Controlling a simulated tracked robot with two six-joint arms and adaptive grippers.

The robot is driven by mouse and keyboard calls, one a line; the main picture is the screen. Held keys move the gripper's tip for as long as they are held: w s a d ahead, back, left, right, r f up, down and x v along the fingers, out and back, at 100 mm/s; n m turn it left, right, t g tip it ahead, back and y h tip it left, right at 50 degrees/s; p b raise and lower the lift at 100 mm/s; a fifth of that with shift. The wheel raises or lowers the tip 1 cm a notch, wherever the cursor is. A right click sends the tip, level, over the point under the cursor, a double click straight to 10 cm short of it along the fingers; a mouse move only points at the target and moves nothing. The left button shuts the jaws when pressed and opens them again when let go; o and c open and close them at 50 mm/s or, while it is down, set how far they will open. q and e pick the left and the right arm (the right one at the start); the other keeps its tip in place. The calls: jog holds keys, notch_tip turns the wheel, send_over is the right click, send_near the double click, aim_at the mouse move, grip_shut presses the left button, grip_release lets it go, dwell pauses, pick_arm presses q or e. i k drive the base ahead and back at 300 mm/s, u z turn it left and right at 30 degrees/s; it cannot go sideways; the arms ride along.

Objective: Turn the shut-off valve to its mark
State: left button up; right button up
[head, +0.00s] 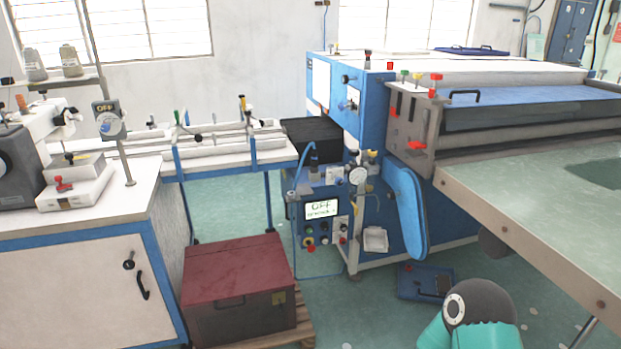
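I cannot tell for sure which part is the shut-off valve, and its mark is too small to make out. Small fittings and knobs crowd around the gauge. Part of my arm, teal and dark grey, shows at the lower right, apart from the machine. Neither of my grippers is in view.
A dark red-lidded chest (236,268) stands on a wooden pallet in front of the control box. A blue case (425,282) lies on the floor. A large table (540,210) juts in at right, and a white cabinet (85,285) stands at left.

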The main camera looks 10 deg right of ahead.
aim_at(339, 182)
jog(key=u, duration=0.3)
jog(key=i, duration=1.2)
jog(key=z, duration=0.55)
jog(key=i, duration=0.85)
jog(key=z, duration=0.8)
jog(key=k, duration=0.7)
jog(key=z, duration=0.2)
jog(key=i, duration=0.8)
jog(key=u, duration=0.15)
